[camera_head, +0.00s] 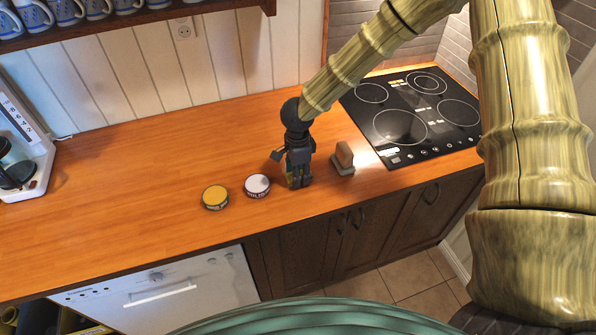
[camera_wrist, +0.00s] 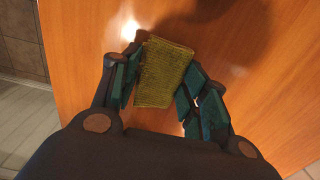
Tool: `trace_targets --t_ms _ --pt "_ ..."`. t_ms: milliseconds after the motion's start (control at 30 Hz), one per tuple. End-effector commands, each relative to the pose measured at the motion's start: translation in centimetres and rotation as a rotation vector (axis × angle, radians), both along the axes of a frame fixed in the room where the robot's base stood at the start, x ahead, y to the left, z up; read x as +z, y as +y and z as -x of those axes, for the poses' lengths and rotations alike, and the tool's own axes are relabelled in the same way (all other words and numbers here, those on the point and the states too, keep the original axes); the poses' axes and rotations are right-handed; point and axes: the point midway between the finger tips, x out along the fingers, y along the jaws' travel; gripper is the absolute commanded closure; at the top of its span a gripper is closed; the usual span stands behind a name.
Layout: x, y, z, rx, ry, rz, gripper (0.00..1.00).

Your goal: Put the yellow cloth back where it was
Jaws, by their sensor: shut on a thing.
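The yellow cloth (camera_wrist: 163,72) is a flat, ribbed yellow-green rectangle between the fingers of my gripper (camera_wrist: 160,85) in the wrist view. My gripper is shut on it. In the head view my gripper (camera_head: 298,178) points down at the counter's front part, right of the white-lidded tin. Only a small yellow sliver of the cloth (camera_head: 289,180) shows there, with the rest hidden by the fingers. I cannot tell whether the cloth touches the counter.
A yellow-lidded tin (camera_head: 215,197) and a white-lidded tin (camera_head: 257,186) stand left of my gripper on the wooden counter (camera_head: 120,220). A small holder with a brown piece (camera_head: 344,157) stands close on the right, before the black cooktop (camera_head: 410,115). The counter's left side is mostly clear.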

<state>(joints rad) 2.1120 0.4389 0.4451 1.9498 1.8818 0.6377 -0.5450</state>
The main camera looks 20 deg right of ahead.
Motion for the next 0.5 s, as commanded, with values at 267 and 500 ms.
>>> trace_targets --t_ms 267,500 --pt "-0.1 0.03 0.02 0.0 0.0 0.0 0.34" --pt "-0.08 0.01 0.02 0.0 0.0 0.0 0.34"
